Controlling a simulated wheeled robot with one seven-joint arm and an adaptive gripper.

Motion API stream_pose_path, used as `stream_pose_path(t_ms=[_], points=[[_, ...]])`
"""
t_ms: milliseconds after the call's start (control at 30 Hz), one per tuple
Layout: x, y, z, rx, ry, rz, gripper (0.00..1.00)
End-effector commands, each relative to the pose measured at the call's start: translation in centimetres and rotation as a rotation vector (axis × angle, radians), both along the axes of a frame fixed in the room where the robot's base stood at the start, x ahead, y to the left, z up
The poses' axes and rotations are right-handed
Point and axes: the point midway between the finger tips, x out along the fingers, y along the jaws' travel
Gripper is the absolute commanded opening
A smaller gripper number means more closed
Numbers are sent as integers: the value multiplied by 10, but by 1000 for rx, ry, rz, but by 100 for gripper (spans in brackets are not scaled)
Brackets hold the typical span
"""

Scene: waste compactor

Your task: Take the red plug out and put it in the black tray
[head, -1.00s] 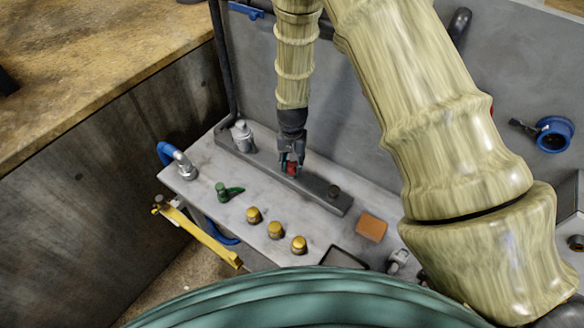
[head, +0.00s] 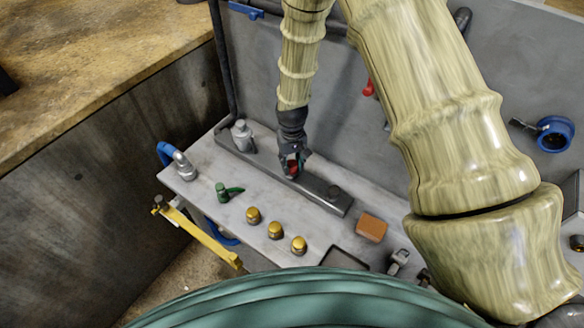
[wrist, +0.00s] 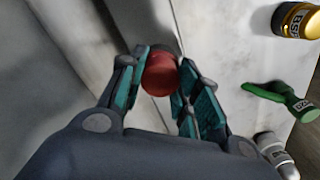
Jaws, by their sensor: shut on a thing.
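The red plug (head: 292,171) is between the fingers of my gripper (head: 291,163), over the long grey bar on the worktop. In the wrist view the red plug (wrist: 160,76) shows as a round red end, and my gripper (wrist: 160,78) has a teal-padded finger on each side of it, shut on it. I cannot tell whether the plug's lower end is still in the bar. The black tray (head: 342,257) appears as a dark, shallow square at the worktop's front edge, partly hidden by my green body.
Several gold caps (head: 275,230), a green valve (head: 223,192) and an orange-brown block (head: 371,228) stand on the worktop (head: 255,190). A wall rises behind.

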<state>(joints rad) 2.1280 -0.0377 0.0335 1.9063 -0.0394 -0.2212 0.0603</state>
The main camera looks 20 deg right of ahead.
Motion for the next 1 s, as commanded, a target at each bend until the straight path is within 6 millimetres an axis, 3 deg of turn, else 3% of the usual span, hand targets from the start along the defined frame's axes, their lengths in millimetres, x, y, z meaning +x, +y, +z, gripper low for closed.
stream_pose_path(t_ms=[233, 533, 567, 667, 1000], points=[[-1, 1, 0, 2, 2, 302, 4], [-1, 1, 0, 1, 2, 344, 4], [-1, 1, 0, 1, 1, 343, 38], [-1, 1, 0, 1, 1, 343, 56], [0, 0, 0, 0, 0, 341, 54]])
